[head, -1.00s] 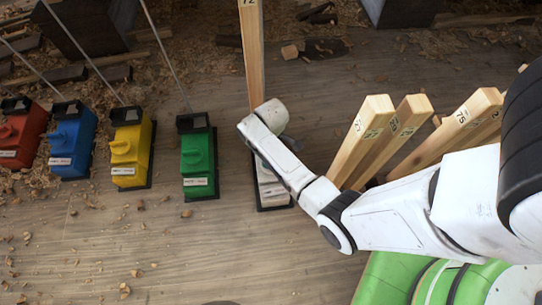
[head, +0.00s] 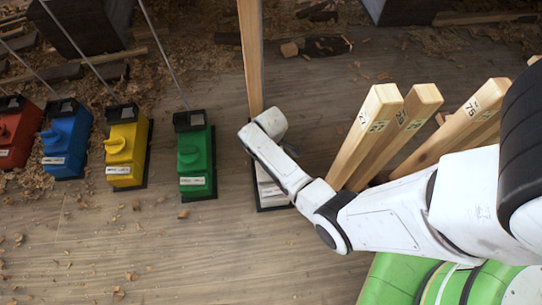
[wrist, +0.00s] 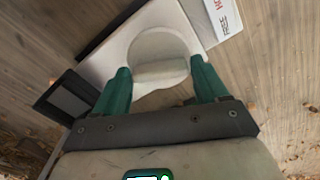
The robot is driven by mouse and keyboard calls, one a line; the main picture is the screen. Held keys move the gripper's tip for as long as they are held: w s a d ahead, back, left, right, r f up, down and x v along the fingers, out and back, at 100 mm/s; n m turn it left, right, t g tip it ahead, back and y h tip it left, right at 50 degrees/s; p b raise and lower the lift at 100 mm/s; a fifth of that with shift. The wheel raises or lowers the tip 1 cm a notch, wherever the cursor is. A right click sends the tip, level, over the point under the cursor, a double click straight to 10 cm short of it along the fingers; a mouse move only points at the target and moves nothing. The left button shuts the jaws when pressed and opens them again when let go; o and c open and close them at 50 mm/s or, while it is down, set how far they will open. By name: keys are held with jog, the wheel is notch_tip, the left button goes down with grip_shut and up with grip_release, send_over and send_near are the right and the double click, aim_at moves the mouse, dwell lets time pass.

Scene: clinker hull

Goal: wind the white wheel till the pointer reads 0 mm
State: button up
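The white box (head: 270,190) stands on a black base in the head view, mostly hidden under my forearm and wrist. In the wrist view its white wheel (wrist: 158,48) is a round knob with a raised bar across it. My gripper (wrist: 160,72) has one green finger on each side of the wheel, close to the bar's ends. I cannot tell whether the fingers press on it. A dark-framed window (wrist: 68,108) lies at the box's left end in the wrist view; no pointer or reading is legible. A label (wrist: 222,15) shows at the upper right.
Green (head: 197,160), yellow (head: 126,150), blue (head: 67,142) and red (head: 17,130) boxes with similar knobs stand to the left. Numbered wooden posts (head: 366,135) lean beside my arm at right. Another post (head: 251,60) rises behind the white box. The front floor is clear apart from chips.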

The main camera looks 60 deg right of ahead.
jog(key=c, duration=0.6)
jog(key=shift+r, duration=0.1)
jog(key=shift+r+m+p, duration=0.1)
jog(key=shift+m+p, duration=0.6)
jog(key=shift+p, duration=0.05)
jog(key=m+p, duration=0.2)
jog(key=m, duration=0.1)
jog(key=m+p, duration=0.2)
jog(key=m, duration=0.4)
jog(key=shift+m, duration=0.4)
jog(key=shift+f+p, duration=0.2)
jog(key=shift+p, duration=0.1)
